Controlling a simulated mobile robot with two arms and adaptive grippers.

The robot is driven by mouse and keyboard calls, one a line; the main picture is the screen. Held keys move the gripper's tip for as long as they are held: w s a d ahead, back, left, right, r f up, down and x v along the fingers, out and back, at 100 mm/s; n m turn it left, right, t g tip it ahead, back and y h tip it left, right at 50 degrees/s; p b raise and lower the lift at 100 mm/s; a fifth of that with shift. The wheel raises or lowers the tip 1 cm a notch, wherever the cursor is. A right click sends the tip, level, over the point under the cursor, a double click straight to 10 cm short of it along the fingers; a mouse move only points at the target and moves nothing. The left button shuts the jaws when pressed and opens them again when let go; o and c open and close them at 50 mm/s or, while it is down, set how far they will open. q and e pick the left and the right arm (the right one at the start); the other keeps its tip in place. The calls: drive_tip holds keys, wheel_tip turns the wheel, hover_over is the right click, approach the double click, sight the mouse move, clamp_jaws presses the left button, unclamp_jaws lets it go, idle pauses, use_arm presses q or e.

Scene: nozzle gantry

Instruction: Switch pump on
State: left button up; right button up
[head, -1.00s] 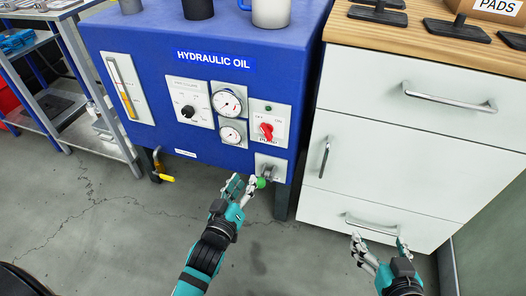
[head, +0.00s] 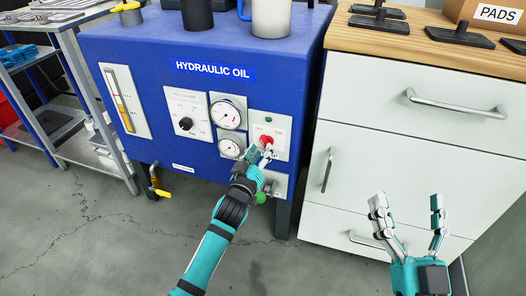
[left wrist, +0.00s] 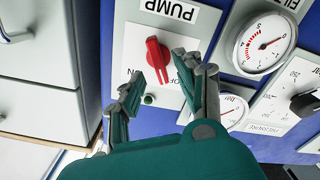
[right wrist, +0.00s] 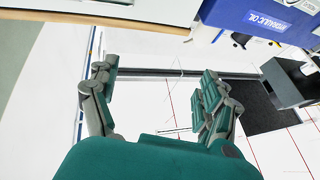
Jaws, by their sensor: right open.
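The red pump switch (head: 266,141) sits on a pale plate on the blue hydraulic oil cabinet (head: 150,150). In the left wrist view the red knob (left wrist: 158,58), below the word PUMP, lies just beyond the fingertips of my left gripper (left wrist: 155,80). The gripper is open, with one finger close beside the knob; I cannot tell whether it touches. In the head view my left gripper (head: 260,154) partly covers the switch plate. My right gripper (head: 408,212) is open and empty in front of the white drawers; it also shows in the right wrist view (right wrist: 155,85).
Gauges (head: 228,115) and a black pressure knob (head: 186,123) are left of the switch. A green valve handle (head: 261,197) is below it. White drawers (head: 400,150) stand to the right. A yellow-handled valve (head: 160,190) hangs at lower left. The floor in front is clear.

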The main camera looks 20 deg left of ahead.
use_arm(q)
drive_tip(key=shift+w, duration=1.2)
use_arm(e)
drive_tip(key=r+t, duration=0.1)
drive_tip(key=s+r+t, duration=0.1)
drive_tip(key=shift+s+r, duration=0.3)
use_arm(q)
drive_tip(key=shift+c, duration=0.2)
clamp_jaws()
